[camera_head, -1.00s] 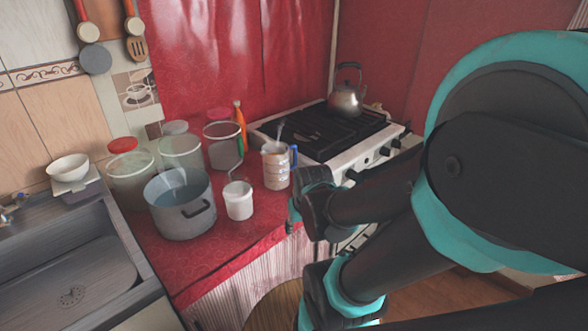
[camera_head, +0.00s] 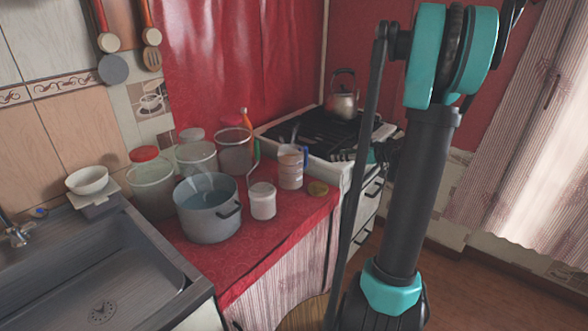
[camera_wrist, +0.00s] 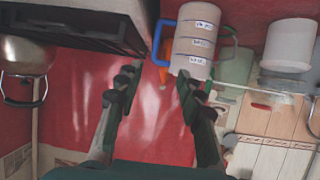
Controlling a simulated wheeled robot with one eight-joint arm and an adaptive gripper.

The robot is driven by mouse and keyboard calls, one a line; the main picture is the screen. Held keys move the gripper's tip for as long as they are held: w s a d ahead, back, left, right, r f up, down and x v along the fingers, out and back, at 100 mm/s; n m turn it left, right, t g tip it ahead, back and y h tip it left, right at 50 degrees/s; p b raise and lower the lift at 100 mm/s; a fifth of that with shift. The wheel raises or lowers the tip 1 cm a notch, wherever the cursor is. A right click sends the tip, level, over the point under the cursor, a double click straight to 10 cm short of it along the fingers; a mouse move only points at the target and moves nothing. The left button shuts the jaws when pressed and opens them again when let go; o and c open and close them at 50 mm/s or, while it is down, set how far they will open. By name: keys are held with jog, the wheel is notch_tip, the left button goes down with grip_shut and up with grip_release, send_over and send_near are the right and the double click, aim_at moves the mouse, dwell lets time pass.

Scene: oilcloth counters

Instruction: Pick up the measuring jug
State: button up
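The measuring jug (camera_head: 290,168) is a pale cylinder with markings and a blue handle, standing upright on the red counter beside the stove. In the wrist view the jug (camera_wrist: 196,36) shows at top centre, its labels upside down and blue handle on the left. My gripper (camera_wrist: 157,77) is open and empty in the wrist view. Its right finger overlaps the jug's lower edge in the picture; I cannot tell if they touch. The left finger is left of the jug, clear of it. In the head view the gripper is mostly hidden around the stove front.
A white tub (camera_head: 262,203) stands close to the jug, and a large pot (camera_head: 208,225) left of it. Lidded clear containers (camera_head: 152,190) stand behind. The stove (camera_head: 340,172) with a kettle (camera_head: 343,104) is right.

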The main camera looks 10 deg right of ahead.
jog(key=x, duration=1.7)
jog(key=shift+w, duration=0.35)
jog(key=shift+d, duration=0.15)
jog(key=shift+c, duration=0.5)
grip_shut()
